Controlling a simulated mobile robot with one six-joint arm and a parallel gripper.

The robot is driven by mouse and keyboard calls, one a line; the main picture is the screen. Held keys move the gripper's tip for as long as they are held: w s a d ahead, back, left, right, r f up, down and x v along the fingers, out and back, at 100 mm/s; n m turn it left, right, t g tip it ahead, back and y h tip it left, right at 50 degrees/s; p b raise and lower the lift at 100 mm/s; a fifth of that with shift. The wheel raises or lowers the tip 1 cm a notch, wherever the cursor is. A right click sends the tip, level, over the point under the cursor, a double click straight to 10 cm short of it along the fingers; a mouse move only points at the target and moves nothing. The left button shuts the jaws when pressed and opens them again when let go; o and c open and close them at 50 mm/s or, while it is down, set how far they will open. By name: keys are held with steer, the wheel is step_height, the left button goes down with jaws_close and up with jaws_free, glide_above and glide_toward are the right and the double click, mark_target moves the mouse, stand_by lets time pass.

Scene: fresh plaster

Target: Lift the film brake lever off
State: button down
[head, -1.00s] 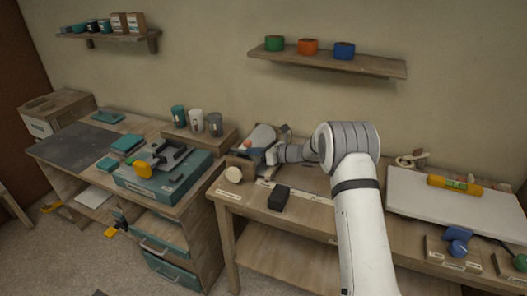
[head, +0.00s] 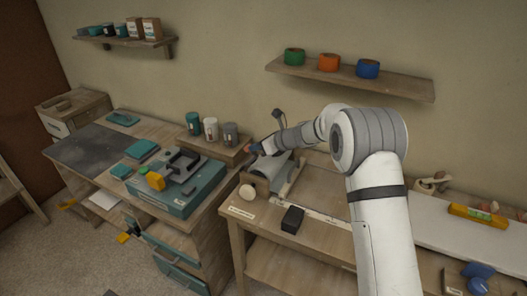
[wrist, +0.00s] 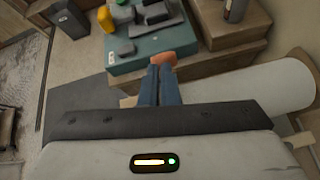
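The film brake lever shows as an orange-red knob (wrist: 176,58) at the tips of my gripper (wrist: 162,68) in the wrist view. The two blue fingers are close together and appear closed on it; the rest of the lever is hidden. In the head view my gripper (head: 257,148) is above the back left of the right bench, over the pale film roll (head: 285,166). The roll also lies at the right of the wrist view (wrist: 268,84).
A teal case (head: 182,197) with a grey device and yellow part stands on the left bench. Several cups stand on a wooden riser (head: 222,148) close beside my gripper. A black block (head: 292,219) lies on the right bench. A shelf (head: 350,79) hangs above.

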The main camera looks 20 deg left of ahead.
steer(key=shift+a+r, duration=0.2)
steer(key=shift+a, duration=0.4)
steer(key=shift+a+r, duration=0.15)
steer(key=shift+a, duration=0.4)
steer(key=shift+a+r, duration=0.1)
steer(key=shift+r, duration=0.05)
steer(key=shift+r, duration=0.15)
